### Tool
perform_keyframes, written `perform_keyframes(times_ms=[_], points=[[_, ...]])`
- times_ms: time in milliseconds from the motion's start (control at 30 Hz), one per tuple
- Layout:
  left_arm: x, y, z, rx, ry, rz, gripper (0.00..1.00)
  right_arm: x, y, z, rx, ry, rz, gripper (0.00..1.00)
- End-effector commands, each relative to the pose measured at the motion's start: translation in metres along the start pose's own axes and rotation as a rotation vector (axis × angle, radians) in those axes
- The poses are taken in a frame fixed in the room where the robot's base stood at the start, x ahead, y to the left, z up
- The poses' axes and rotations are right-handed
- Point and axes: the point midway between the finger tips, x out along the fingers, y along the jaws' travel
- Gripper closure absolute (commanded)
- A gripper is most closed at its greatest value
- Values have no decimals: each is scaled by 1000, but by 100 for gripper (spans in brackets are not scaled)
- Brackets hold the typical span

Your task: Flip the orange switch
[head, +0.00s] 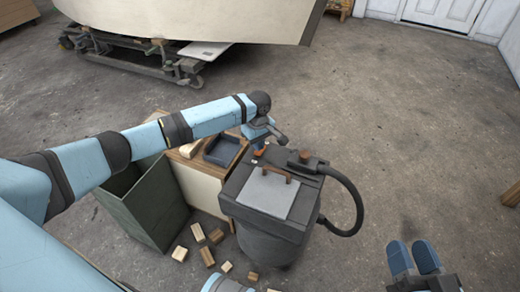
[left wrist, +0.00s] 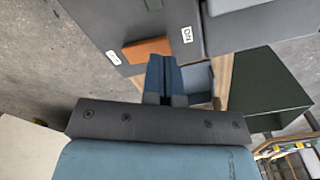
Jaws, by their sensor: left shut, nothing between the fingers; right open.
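The orange switch (left wrist: 148,50) sits on the dark grey top of a shop-vacuum-like machine (left wrist: 95,20), between a white OFF label (left wrist: 113,57) and a white ON label (left wrist: 187,35). I cannot tell which side is pressed. In the head view the switch (head: 259,153) is a small orange patch at the machine's back left edge. My left gripper (head: 276,137) is shut and empty above that edge; its blue fingertips (left wrist: 164,62) appear just beside the switch. Contact is unclear. My right gripper (head: 414,258) is open and empty, low at the right.
A black hose (head: 355,195) curves out from the machine's right side. A dark green bin (head: 150,205) and a wooden cabinet with a blue tray (head: 224,150) stand to its left. Several wood blocks (head: 207,256) lie on the floor. Floor to the right is clear.

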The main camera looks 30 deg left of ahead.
Motion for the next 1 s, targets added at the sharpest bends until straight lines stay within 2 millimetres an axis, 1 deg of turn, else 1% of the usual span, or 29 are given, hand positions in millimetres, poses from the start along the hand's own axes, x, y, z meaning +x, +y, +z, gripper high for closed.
perform_keyframes(times_ms=[1000], points=[[16, 0, 0, 0, 0, 0, 100, 0, 0, -1, 0, 0, 0, 57]])
